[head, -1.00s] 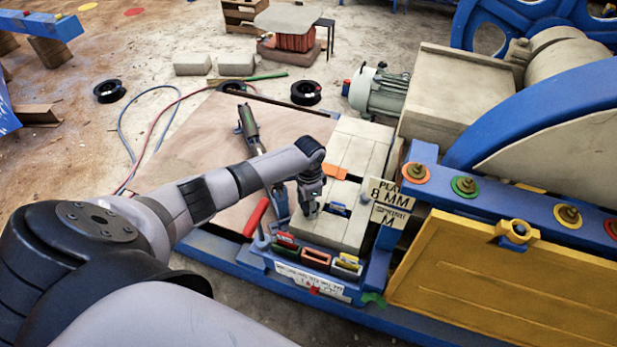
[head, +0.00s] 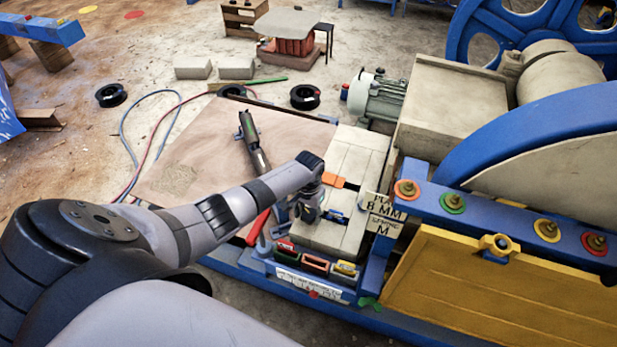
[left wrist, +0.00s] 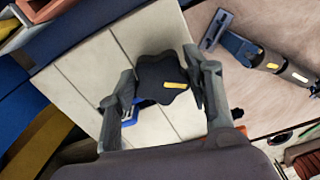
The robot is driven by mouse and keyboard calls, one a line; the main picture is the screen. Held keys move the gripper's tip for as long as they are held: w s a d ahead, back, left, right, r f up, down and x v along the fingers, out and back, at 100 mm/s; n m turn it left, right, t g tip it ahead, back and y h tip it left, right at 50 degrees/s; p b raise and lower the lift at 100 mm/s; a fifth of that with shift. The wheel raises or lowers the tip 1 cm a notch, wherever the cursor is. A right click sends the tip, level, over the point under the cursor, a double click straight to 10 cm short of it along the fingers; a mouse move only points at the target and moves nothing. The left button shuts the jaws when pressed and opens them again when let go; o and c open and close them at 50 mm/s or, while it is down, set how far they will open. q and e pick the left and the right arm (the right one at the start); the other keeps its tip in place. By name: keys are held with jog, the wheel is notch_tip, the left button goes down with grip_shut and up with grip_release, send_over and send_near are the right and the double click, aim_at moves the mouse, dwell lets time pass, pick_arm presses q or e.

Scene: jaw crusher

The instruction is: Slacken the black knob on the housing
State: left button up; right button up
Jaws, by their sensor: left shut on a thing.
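The black knob (left wrist: 158,90) shows in the left wrist view as a lobed dark disc with a yellow mark on its top right. My left gripper (head: 309,212) has its two fingers on opposite sides of the knob and is shut on it. The pale housing (head: 326,235) lies under the gripper; its slabs (left wrist: 105,62) also show behind the knob in the left wrist view. In the head view my gripper hides the knob. My right gripper is in neither view.
Small coloured blocks (head: 316,263) sit in a blue rack at the housing's near end. A red-handled tool (head: 257,228) lies left of it. A sign (head: 386,207) and yellow panel (head: 480,290) stand to the right. A wooden board (head: 195,165) lies beyond, with a dark power tool (head: 254,145) on it.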

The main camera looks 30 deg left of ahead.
aim_at(309, 215)
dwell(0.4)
pick_arm(q)
jog(key=o, duration=1.1)
jog(key=shift+o, duration=0.2)
jog(key=shift+r, duration=0.1)
notch_tip(309, 215, up, 12)
